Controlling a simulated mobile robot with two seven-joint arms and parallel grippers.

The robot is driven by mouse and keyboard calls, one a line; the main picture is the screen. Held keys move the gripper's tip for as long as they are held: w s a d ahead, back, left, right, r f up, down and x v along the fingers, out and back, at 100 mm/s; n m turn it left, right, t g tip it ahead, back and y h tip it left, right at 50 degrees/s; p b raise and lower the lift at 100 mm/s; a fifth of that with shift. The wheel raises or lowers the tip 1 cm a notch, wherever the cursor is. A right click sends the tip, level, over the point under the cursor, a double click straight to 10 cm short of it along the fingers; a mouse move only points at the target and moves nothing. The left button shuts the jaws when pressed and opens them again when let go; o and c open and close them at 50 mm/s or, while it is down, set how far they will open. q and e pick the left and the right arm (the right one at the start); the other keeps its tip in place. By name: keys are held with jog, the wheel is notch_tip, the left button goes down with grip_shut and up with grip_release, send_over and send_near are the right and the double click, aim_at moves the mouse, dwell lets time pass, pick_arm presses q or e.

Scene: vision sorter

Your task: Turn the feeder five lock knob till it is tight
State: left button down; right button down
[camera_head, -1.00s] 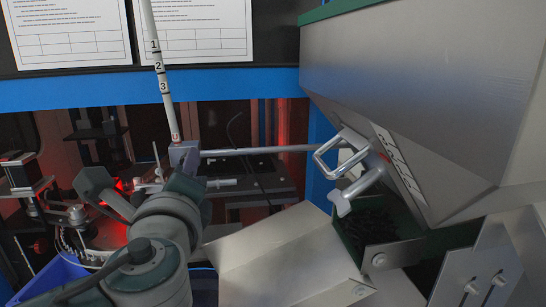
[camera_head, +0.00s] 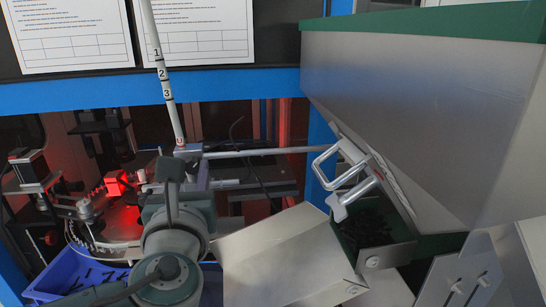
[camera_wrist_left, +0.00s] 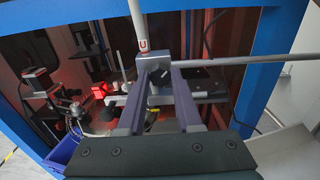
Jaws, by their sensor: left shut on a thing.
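The lock knob is a small dark piece (camera_wrist_left: 158,87) that shows between my left gripper's fingers (camera_wrist_left: 160,84) in the left wrist view. It sits at a grey clamp block (camera_wrist_left: 151,60), where an upright white rod (camera_wrist_left: 139,24) meets a level metal bar (camera_wrist_left: 225,61). My left gripper is shut on the knob. In the head view, the clamp block (camera_head: 188,152) and the rod marked 1, 2, 3 and U (camera_head: 162,75) show just beyond my left wrist, which hides the knob and most of the fingers. How tight the knob is cannot be seen. My right gripper is not in view.
A large metal hopper (camera_head: 410,110) with a bent handle (camera_head: 325,165) fills the right. A metal box-like cover (camera_head: 285,260) stands below it. A blue bin (camera_head: 75,275) with dark parts is at lower left. Red-lit machinery (camera_head: 115,190) lies behind the blue frame (camera_head: 230,82).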

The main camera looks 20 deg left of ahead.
pick_arm(q)
jog(key=m+p, duration=0.1)
jog(key=m, duration=0.3)
jog(key=shift+r+m+p, duration=0.15)
jog(key=shift+m+p, duration=0.15)
jog(key=shift+p, duration=0.1)
jog(key=m+p, duration=0.1)
jog(key=m, duration=0.3)
jog(key=shift+m+p, duration=0.3)
jog(key=c, duration=0.6)
grip_release()
jog(key=shift+s, duration=0.1)
jog(key=b+v, duration=0.1)
jog(key=v, duration=0.9)
jog(key=shift+d, duration=0.1)
